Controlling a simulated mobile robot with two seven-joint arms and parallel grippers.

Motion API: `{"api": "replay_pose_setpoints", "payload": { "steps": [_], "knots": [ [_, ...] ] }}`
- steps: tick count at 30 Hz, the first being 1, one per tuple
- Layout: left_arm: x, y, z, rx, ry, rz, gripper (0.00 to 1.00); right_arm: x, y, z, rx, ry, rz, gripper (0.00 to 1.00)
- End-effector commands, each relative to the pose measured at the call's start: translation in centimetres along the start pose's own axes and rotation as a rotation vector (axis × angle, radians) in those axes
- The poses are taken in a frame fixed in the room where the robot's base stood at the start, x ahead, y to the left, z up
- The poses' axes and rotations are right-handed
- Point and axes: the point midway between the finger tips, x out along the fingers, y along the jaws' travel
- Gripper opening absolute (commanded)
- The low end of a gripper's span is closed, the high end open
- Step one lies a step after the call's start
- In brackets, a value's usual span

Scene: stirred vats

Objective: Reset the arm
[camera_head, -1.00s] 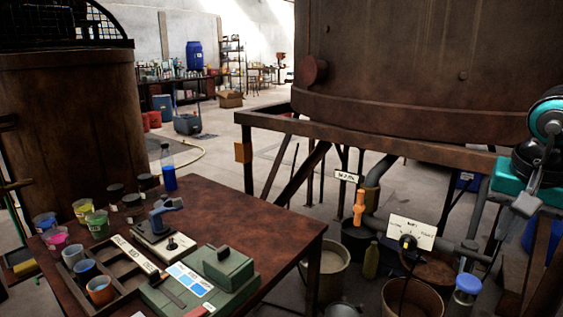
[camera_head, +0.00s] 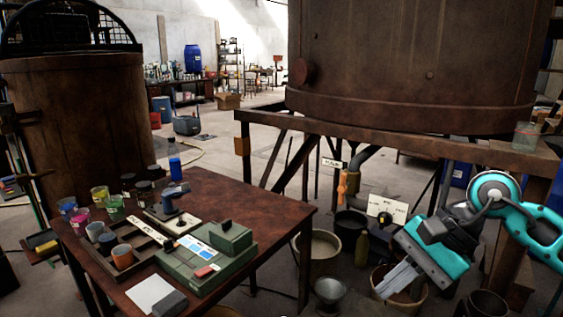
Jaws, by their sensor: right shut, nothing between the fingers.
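My right arm (camera_head: 535,225) comes in from the right edge, with teal and black links. My right gripper (camera_head: 397,282) points down and to the left, its grey fingers shut together with nothing between them. It hangs in front of the buckets under the large vat, apart from the table. It hides part of a brown bucket (camera_head: 414,303) and some of the pipework behind it. My left gripper is not in view.
A rusty table (camera_head: 275,205) holds cups, a green box device (camera_head: 205,262) and a tray. The large vat (camera_head: 400,60) stands on a frame (camera_head: 400,143) behind my right arm. An orange valve handle (camera_head: 342,186) and a sign (camera_head: 386,209) are left of my gripper.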

Motion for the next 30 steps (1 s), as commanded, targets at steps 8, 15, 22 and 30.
{"api": "replay_pose_setpoints", "payload": {
  "steps": [8,15,22,30],
  "knots": [
    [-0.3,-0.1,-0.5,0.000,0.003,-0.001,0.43,5.8,-4.5,10.2,0.849,-0.885,-0.267,0.00],
    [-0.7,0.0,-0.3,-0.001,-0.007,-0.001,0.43,6.9,-4.9,6.0,1.867,-1.610,-0.304,0.00],
    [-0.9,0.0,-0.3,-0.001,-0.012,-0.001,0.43,14.4,5.2,-2.1,-2.052,1.570,0.179,0.00],
    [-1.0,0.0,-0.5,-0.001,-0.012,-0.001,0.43,21.8,17.5,-2.3,-1.427,1.046,0.100,0.00]
  ]
}}
